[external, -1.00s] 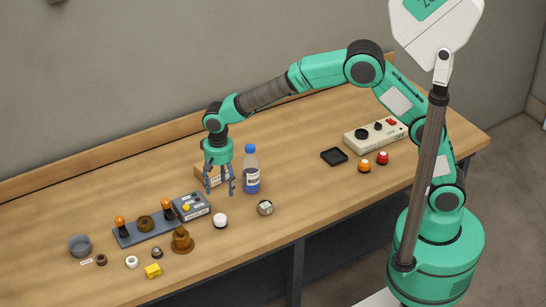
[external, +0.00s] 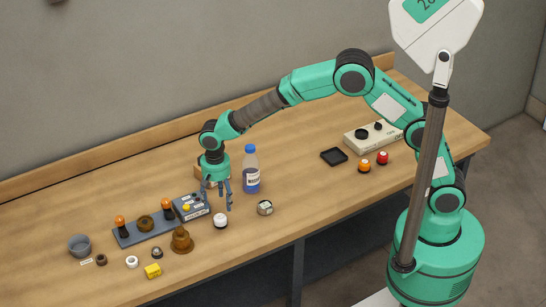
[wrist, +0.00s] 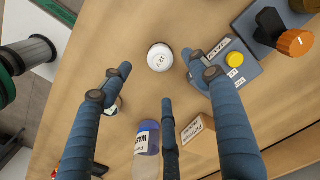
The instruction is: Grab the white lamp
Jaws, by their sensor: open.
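The white lamp (external: 220,221) is a small white dome on a dark base, standing on the workbench. In the wrist view the lamp (wrist: 160,57) is a round white cap with small dark lettering, lying just beyond the fingertips. My gripper (external: 217,206) points down above and slightly behind the lamp, with its blue fingers spread. In the wrist view my gripper (wrist: 160,72) shows three fingers apart with nothing between them. The fingers do not appear to touch the lamp.
A blue-capped bottle (external: 251,172) stands close to the right of my gripper. A grey control box (external: 191,207) with a yellow button is close on the left. A cardboard-coloured box (wrist: 196,128) is behind the fingers. A small round gauge-like item (external: 265,208) lies right of the lamp.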

